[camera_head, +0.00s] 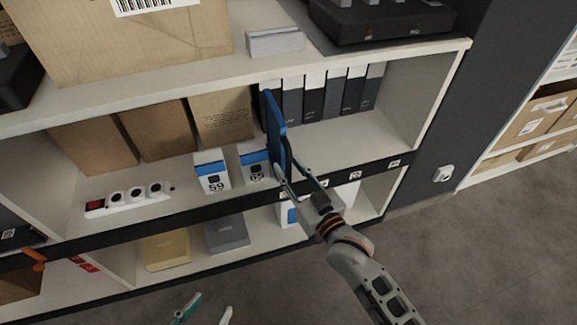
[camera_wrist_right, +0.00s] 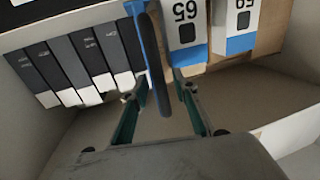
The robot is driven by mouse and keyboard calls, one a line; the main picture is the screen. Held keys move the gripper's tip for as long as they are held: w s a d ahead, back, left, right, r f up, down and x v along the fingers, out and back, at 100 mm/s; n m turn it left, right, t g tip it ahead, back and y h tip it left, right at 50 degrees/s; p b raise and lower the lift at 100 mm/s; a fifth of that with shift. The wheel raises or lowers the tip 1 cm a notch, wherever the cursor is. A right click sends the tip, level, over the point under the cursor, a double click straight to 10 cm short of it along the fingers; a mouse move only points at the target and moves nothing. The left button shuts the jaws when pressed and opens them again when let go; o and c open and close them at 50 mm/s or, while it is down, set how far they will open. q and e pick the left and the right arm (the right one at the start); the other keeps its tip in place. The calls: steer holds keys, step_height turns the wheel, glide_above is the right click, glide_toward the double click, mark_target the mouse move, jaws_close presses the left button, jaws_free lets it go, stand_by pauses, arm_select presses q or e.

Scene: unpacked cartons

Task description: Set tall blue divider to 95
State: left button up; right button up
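The tall blue divider (camera_head: 274,122) stands upright on the middle shelf, between a blue-and-white box marked 65 (camera_head: 254,163) and a row of dark binders (camera_head: 330,90). My right gripper (camera_head: 293,172) is at its front edge. In the right wrist view the divider (camera_wrist_right: 150,60) reaches between the spread fingers of my right gripper (camera_wrist_right: 160,105), with gaps visible on both sides. The 65 box also shows there (camera_wrist_right: 186,25), upside down. My left gripper (camera_head: 207,309) is at the bottom of the head view, fingers apart and empty. Number labels on the shelf's front strip are too small to read surely.
A box marked 59 (camera_head: 211,171) stands left of the 65 box. A white power strip (camera_head: 130,197) lies further left, with brown cartons (camera_head: 158,130) behind. The upper shelf (camera_head: 200,76) is above the divider. Free shelf floor lies before the binders.

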arm_select(q)
steer(key=shift+w+d+r, duration=0.1)
steer(key=shift+r, duration=0.05)
arm_select(e)
steer(key=shift+w+a, duration=0.2)
steer(key=shift+w, duration=0.2)
jaws_close()
steer(key=shift+d, duration=0.1)
